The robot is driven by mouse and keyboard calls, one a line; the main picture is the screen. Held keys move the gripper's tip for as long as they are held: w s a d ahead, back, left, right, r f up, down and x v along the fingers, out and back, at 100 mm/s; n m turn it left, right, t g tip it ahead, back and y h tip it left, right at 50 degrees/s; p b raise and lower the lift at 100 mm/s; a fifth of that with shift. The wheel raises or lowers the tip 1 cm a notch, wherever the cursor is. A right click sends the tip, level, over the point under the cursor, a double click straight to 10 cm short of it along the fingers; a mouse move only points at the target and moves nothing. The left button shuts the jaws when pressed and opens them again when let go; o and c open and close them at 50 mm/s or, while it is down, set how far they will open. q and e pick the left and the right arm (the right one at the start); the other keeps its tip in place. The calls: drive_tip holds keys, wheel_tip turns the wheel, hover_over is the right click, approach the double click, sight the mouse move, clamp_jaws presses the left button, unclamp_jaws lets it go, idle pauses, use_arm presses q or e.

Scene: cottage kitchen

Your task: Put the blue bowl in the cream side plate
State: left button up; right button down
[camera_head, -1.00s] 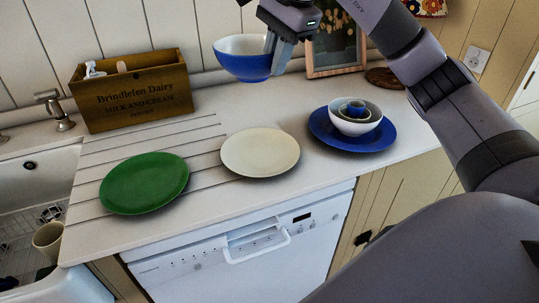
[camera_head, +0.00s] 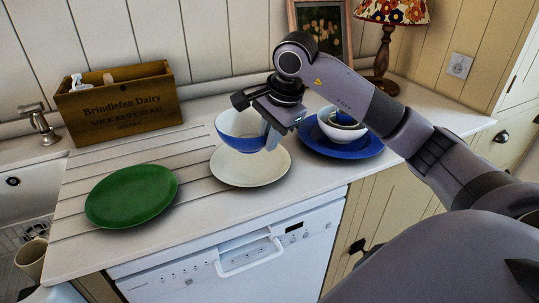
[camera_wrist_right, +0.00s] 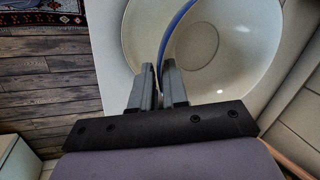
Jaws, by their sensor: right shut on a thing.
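The blue bowl (camera_head: 240,130), blue outside and white inside, is held by its right rim in my right gripper (camera_head: 269,134). It is over the back left part of the cream side plate (camera_head: 255,172). I cannot tell whether its base touches the plate. In the right wrist view, the fingers (camera_wrist_right: 159,84) are shut on the rim of the bowl (camera_wrist_right: 235,50), and the cream plate (camera_wrist_right: 142,45) shows beyond it at the left. My left gripper is not in view.
A green plate (camera_head: 132,196) lies left of the cream plate. A blue plate (camera_head: 350,150) with nested bowls (camera_head: 338,128) stands at the right, partly behind my arm. A wooden crate (camera_head: 120,108), a picture frame (camera_head: 320,32) and a lamp (camera_head: 390,14) stand at the back.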

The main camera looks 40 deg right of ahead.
drive_tip(key=shift+f, duration=2.4)
drive_tip(key=shift+f+b, duration=0.35)
drive_tip(key=shift+f, duration=0.05)
drive_tip(key=c, duration=1.1)
unclamp_jaws()
drive_tip(key=shift+c, duration=0.2)
drive_tip(key=shift+r, duration=0.15)
drive_tip(key=shift+r+p, duration=0.25)
drive_tip(key=shift+p, duration=0.15)
drive_tip(key=v, duration=1.2)
